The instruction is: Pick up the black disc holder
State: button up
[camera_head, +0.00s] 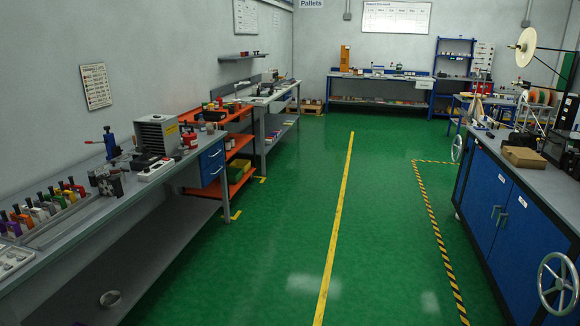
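I cannot pick out the black disc holder for certain from here. A small dark device (107,183) stands on the left grey bench (185,163). On the right, a cream reel (525,47) is mounted high on a black arm, above the blue cabinet bench. Several discs (540,97) stand upright behind that bench; what holds them is too small to tell. Dark equipment (528,141) sits on the bench top beside a cardboard box (524,157). My gripper is not in view.
A wide green floor (270,225) runs clear between the benches, with a yellow line (336,222) and a striped line (436,230). Handwheels (557,284) stick out from the blue cabinets (497,207).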

aim_at(186, 126)
jog(key=i+z, duration=0.45)
jog(key=i, duration=1.25)
jog(key=i+u, duration=0.25)
jog(key=i, duration=0.35)
jog(key=i+u, duration=0.25)
jog(key=i, duration=0.35)
jog(key=i+l+u, duration=0.25)
jog(key=i, duration=0.3)
jog(key=i+j+u, duration=0.15)
jog(key=i+u, duration=0.25)
jog(key=i, duration=0.7)
jog(key=i+l+u, duration=0.15)
jog(key=i+u, duration=0.3)
jog(key=i, duration=0.6)
jog(key=i+u, duration=0.35)
jog(key=i+l+u, duration=0.1)
jog(key=i+u, duration=0.25)
jog(key=i, duration=0.25)
jog(key=i+l+u, duration=0.7)
jog(key=i, duration=0.15)
jog(key=j, duration=0.1)
